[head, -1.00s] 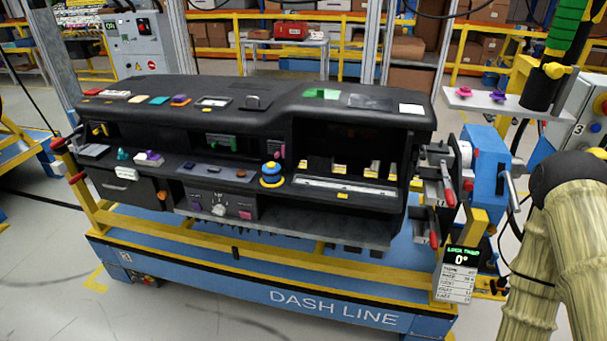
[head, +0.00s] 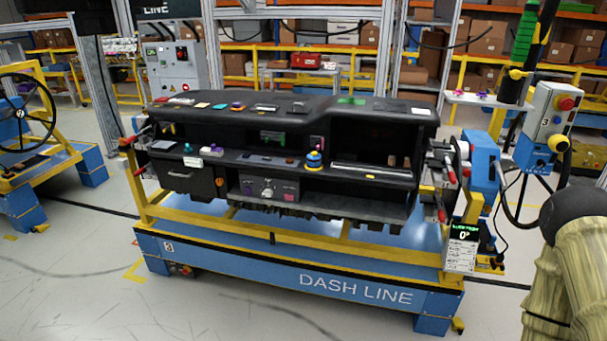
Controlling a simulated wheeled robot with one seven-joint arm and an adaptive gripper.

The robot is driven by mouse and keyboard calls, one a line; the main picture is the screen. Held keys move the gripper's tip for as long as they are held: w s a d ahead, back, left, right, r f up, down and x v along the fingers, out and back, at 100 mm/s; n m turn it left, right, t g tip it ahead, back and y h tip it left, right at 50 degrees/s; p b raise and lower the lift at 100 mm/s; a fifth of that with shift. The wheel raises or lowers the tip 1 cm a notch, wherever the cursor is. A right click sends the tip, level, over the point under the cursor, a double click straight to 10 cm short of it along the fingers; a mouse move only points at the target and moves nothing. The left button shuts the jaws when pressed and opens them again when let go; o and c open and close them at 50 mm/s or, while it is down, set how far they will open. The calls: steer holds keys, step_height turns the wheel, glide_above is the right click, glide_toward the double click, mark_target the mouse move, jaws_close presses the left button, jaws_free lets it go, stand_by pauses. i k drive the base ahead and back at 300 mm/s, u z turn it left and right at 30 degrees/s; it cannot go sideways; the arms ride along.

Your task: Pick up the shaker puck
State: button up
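I cannot tell for certain which item is the shaker puck. A round blue piece with a yellow base (head: 314,160) stands upright on the middle ledge of the black dashboard module (head: 385,128), right of its centre. A small pink piece (head: 466,93) and a purple piece (head: 486,94) sit on a white shelf (head: 497,101) at the right. Several small coloured parts lie on the dashboard top and ledge, too small to identify. Part of my arm shows at the lower right. My gripper is outside the view.
The dashboard sits on a blue and yellow cart (head: 250,264) with blue clamp hardware (head: 484,165) at its right end. A control box (head: 552,115) stands at the right. Another cart with a steering wheel (head: 22,115) is at the left. The floor in front is clear.

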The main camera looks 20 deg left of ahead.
mark_target(314, 162)
steer(key=u, duration=0.05)
steer(key=k, duration=0.1)
steer(key=u, duration=1.3)
steer(key=i, duration=0.75)
steer(key=z, duration=0.05)
